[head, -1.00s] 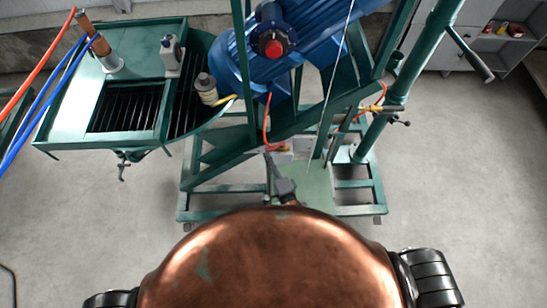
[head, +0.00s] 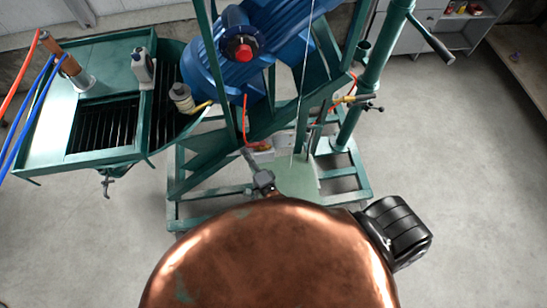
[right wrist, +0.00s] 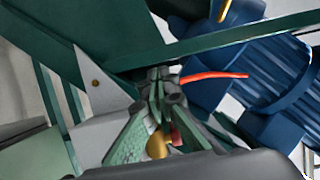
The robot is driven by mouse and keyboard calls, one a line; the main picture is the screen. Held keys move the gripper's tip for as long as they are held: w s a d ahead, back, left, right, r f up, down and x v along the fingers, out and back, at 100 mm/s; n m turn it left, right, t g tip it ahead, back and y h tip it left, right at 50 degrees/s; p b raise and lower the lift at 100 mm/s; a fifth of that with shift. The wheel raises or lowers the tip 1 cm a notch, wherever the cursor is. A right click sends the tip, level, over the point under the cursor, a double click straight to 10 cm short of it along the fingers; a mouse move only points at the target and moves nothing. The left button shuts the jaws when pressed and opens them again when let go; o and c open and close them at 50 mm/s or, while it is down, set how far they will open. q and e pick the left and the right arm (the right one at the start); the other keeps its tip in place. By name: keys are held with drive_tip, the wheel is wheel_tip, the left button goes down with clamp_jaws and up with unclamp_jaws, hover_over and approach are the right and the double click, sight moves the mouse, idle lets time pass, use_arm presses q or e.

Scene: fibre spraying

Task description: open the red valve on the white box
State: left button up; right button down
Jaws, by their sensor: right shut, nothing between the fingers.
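The white box (head: 261,149) is small in the head view, at the foot of the green machine frame. A small red part shows at its top, too small to tell as the valve. My right gripper (head: 247,153) reaches up from the bottom and its tips lie close to the left of the box in the picture. I cannot tell whether they touch it. In the right wrist view the right gripper (right wrist: 160,74) has its fingertips together, with nothing between them. A gold piece and a red piece show between its finger linkages. My left gripper is out of view.
Green frame beams and a large blue motor (head: 275,45) stand over the box. A red hose (head: 245,115) hangs down towards it. A green tank with a grate (head: 103,122) is at the left. The floor (head: 460,200) at the right is clear.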

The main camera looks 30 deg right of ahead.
drive_tip(key=s, duration=1.2)
drive_tip(key=shift+d, duration=0.3)
